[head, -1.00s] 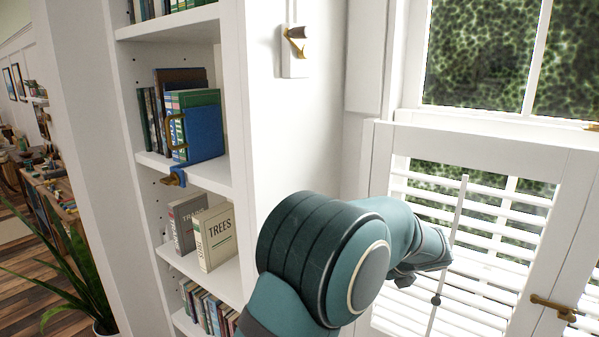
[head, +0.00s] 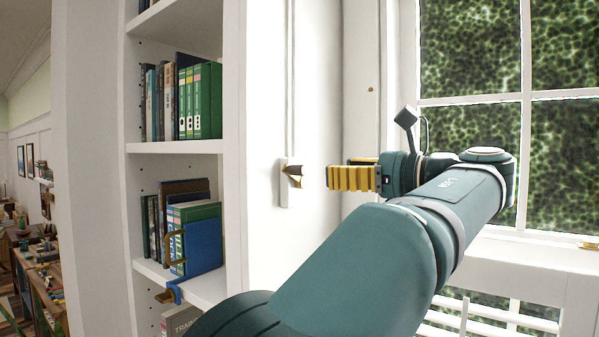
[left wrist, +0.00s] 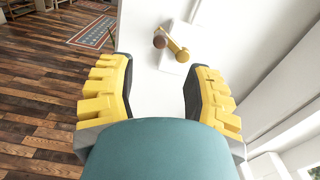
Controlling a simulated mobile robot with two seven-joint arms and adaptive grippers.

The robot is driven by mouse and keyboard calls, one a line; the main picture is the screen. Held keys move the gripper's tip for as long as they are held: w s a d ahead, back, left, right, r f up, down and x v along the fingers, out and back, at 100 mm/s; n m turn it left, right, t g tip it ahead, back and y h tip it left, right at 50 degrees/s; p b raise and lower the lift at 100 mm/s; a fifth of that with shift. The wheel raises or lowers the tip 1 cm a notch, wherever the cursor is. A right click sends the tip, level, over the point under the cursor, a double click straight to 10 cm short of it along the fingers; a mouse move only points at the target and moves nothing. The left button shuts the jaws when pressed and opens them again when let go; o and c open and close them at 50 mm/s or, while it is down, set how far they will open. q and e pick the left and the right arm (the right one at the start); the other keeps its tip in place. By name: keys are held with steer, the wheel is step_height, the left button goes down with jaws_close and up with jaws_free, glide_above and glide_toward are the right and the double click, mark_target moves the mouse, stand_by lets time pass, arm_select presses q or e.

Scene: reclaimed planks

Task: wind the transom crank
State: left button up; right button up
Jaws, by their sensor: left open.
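The transom crank (head: 292,175) is a small brass handle on a white plate fixed to the white wall beside the bookshelf. In the left wrist view, the crank (left wrist: 178,50) has a brass arm and a dark round knob, and lies ahead between the fingers, beyond their tips. My left gripper (head: 335,176) has yellow ribbed fingers and is to the right of the crank, apart from it. In the left wrist view, the left gripper (left wrist: 155,72) is open and empty. My right gripper is in neither view.
A white bookshelf (head: 234,130) with books and a blue clamp-like bookend (head: 203,245) stands left of the crank. A window (head: 470,50) is on the right, with white shutters (head: 500,322) below. A thin white rod (head: 291,80) runs up the wall above the crank.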

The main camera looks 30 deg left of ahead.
mark_target(304, 171)
arm_select(q)
steer(key=a, duration=0.9)
steer(key=shift+w+a, duration=0.25)
steer(key=shift+w, duration=0.15)
jaws_close()
